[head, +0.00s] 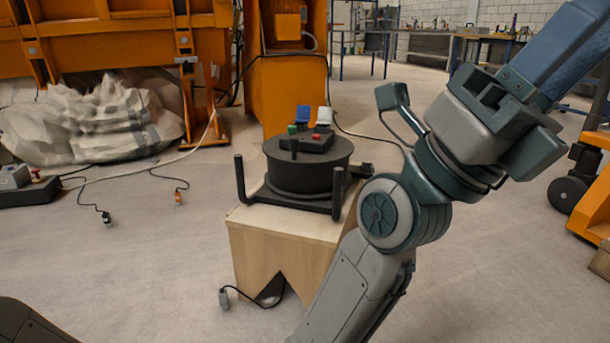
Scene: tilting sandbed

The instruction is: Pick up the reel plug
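The cable reel (298,168) is a black drum on a black frame, lying flat on a wooden stand. A small grey plug (224,300), on a black cable that runs out from under the stand, lies on the floor at the stand's front left. I take it for the reel plug. My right arm (378,215) rises from the bottom edge across the view, right of the reel. Its far end runs out at the top right, and its fingertips cannot be made out. My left gripper is out of view. No gripper is seen near the plug.
The reel's wooden stand (282,243) has a notched front. A black-and-white plug (106,217) and an orange plug (180,198) lie on the floor at left. A control box (300,142) sits on the reel. Orange machinery (285,90) stands behind. The front-left floor is mostly clear.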

